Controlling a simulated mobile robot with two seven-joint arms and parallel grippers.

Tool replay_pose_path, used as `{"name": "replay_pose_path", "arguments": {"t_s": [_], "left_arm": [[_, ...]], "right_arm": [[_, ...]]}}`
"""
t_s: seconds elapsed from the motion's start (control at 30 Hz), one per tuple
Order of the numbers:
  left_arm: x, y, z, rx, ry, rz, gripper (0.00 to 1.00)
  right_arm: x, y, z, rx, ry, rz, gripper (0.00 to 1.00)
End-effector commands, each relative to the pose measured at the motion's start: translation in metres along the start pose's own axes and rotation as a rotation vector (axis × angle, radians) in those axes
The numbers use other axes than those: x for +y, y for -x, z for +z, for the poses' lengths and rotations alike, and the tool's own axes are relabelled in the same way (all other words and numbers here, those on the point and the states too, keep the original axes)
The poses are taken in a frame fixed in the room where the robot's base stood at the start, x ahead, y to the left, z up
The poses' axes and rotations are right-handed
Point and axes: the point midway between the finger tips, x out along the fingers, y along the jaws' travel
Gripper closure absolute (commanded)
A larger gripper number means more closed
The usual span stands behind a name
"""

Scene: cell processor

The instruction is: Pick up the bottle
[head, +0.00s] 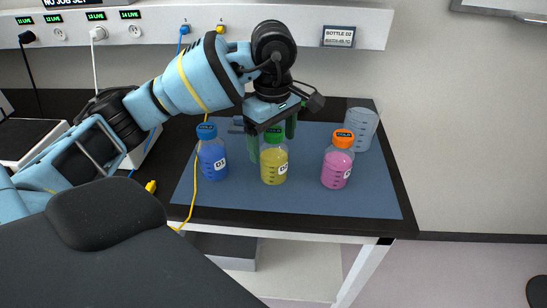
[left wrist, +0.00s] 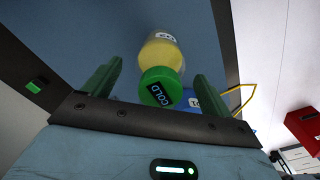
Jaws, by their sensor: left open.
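Three capped bottles stand upright on a blue mat (head: 300,196). The blue bottle (head: 212,158) with a blue cap is on the left. The yellow bottle (head: 274,167) with a green cap is in the middle. The pink bottle (head: 337,168) with an orange cap is on the right. My left gripper (head: 272,136) is over the yellow bottle, open, with green fingers on either side of its cap. In the left wrist view, the green cap (left wrist: 161,87) sits between the two fingers, with gaps on both sides. My right gripper is not in view.
A clear beaker (head: 362,128) stands behind the pink bottle. A yellow cable (head: 194,190) runs down left of the blue bottle. A wall rail (head: 175,27) with sockets is behind. The mat's front right is clear.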

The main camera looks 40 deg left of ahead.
Motion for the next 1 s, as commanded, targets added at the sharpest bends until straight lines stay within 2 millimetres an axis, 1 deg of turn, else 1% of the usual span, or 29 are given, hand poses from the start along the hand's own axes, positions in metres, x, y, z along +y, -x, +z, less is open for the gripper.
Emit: {"name": "replay_pose_path", "arguments": {"t_s": [0.03, 0.13, 0.37, 0.47, 0.8, 1.0], "left_arm": [[-0.0003, -0.0053, 0.0002, -0.001, 0.0, -0.001, 0.15], [-0.0004, -0.0118, 0.0001, 0.0, 0.0, -0.001, 0.15], [-0.0001, -0.0132, 0.0, 0.0, 0.0, 0.0, 0.15], [-0.0001, -0.0131, -0.0001, 0.0, 0.0, 0.0, 0.26], [-0.0001, -0.013, -0.0001, 0.0, 0.0, 0.0, 0.7], [0.0, -0.0123, -0.0001, 0.0, 0.0, 0.001, 0.72]], "right_arm": [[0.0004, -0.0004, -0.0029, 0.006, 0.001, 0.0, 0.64], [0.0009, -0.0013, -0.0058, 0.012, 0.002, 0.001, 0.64], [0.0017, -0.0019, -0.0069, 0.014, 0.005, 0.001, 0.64], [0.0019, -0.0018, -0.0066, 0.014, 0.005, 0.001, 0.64], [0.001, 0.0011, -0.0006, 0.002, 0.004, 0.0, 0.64], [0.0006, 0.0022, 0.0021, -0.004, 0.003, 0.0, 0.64]]}}
